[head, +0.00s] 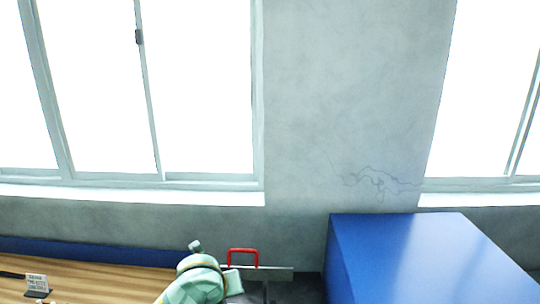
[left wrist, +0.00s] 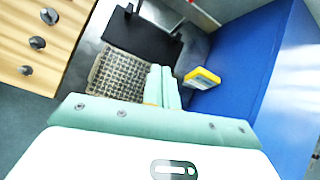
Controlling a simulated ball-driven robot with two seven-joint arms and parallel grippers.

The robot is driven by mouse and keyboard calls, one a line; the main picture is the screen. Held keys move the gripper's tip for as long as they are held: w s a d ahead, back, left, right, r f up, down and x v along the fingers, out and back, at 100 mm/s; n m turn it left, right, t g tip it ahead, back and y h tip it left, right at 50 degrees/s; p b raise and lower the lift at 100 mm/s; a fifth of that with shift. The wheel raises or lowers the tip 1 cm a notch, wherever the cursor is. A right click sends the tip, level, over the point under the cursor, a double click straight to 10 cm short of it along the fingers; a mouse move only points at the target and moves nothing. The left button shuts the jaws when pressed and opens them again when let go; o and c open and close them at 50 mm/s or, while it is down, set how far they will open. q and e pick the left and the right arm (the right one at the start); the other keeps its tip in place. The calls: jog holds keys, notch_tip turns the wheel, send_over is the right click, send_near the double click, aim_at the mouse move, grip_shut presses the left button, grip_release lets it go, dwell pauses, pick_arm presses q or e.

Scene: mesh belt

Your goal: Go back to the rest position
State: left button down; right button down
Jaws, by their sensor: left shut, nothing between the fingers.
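My left gripper (left wrist: 163,88) shows in the left wrist view, its two pale green fingers together with nothing between them. It hangs above a brown mesh belt (left wrist: 112,75), near the belt's right side. In the head view only a pale green part of my arm shows at the bottom edge; the fingertips are out of sight there. My right gripper is in neither view.
A big blue box (head: 420,255) stands at right. A yellow-edged block (left wrist: 203,77) lies beside the blue surface. A wooden table (head: 95,275) is at left, with a small sign (head: 37,284). A red handle (head: 243,252) stands behind my arm.

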pick_arm(q)
jog(key=s+a+f+n, duration=0.3)
jog(key=s+n, duration=0.3)
jog(key=s+a+f+n, duration=0.3)
jog(key=s+n, duration=0.4)
jog(key=s+a+r+n+y, duration=0.1)
jog(key=s+a+n+y, duration=0.4)
jog(key=s+a+n, duration=0.9)
jog(key=s+d+f+g+h+b, duration=0.2)
jog(key=f+b, duration=0.6)
jog(key=f, duration=1.3)
jog(key=s+d+f+g+h+b, duration=0.1)
jog(key=s+d+f+b, duration=0.45)
jog(key=f, duration=1.55)
jog(key=s+f+n+g+b, duration=0.1)
jog(key=s+f+b, duration=0.3)
jog(key=f, duration=0.5)
jog(key=s+a+f+g+h+b, duration=0.1)
jog(key=s+f+b, duration=0.4)
jog(key=s+f, duration=0.2)
jog(key=s+f+n+g+b, duration=0.1)
jog(key=s+f+b, duration=0.4)
jog(key=f, duration=0.6)
jog(key=shift+s+a+f+n, duration=0.3)
jog(key=shift+s+a, duration=0.1)
jog(key=shift+s, duration=0.2)
